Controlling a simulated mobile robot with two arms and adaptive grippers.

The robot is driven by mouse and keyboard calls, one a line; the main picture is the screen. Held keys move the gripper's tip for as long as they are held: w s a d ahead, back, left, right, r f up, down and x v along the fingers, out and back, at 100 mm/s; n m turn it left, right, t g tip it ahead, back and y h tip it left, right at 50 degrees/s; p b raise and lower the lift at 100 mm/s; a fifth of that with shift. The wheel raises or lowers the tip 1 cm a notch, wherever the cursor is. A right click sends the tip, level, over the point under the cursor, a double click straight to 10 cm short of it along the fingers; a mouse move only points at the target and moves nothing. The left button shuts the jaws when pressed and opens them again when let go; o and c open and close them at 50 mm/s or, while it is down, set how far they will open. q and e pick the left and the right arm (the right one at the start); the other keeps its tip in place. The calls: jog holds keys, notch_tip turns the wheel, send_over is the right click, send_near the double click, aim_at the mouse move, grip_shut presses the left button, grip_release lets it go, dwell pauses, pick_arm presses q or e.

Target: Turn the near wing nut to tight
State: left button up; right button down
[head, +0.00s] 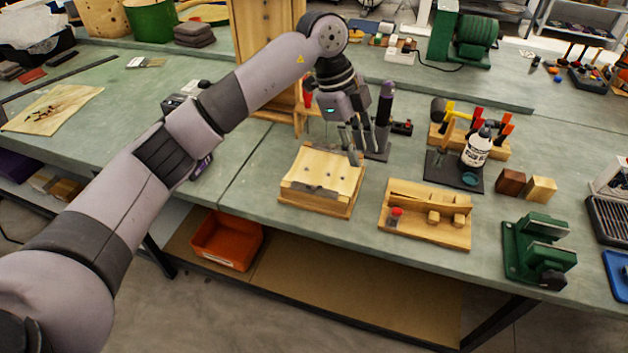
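A light wooden block assembly (322,172) sits on the bench near its front edge, at the middle of the head view. Small dark fittings show on its top face and front edge. They are too small to tell which is the near wing nut or how far it is turned. My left gripper (354,155) points down at the assembly's far right corner. Its fingertips overlap that corner in the picture, and I cannot tell whether they touch it. The finger gap is not clear. My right gripper is out of view.
A wooden tray (410,232) with small blocks lies right of the assembly, and a green vise (538,250) stands farther right. A white bottle (477,148) and a tool rack (495,147) are behind. The bench left of the assembly is clear.

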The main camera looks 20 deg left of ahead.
aim_at(314, 188)
pick_arm(q)
jog(key=w+a+r+n+y, duration=0.1)
jog(key=a+r+n+y, duration=0.25)
jog(key=a, duration=0.55)
jog(key=shift+y, duration=0.25)
notch_tip(314, 188, down, 17)
jog(key=p, duration=0.3)
jog(key=shift+a+f, duration=0.15)
jog(key=shift+f, duration=0.05)
grip_shut()
jog(key=shift+r, duration=0.1)
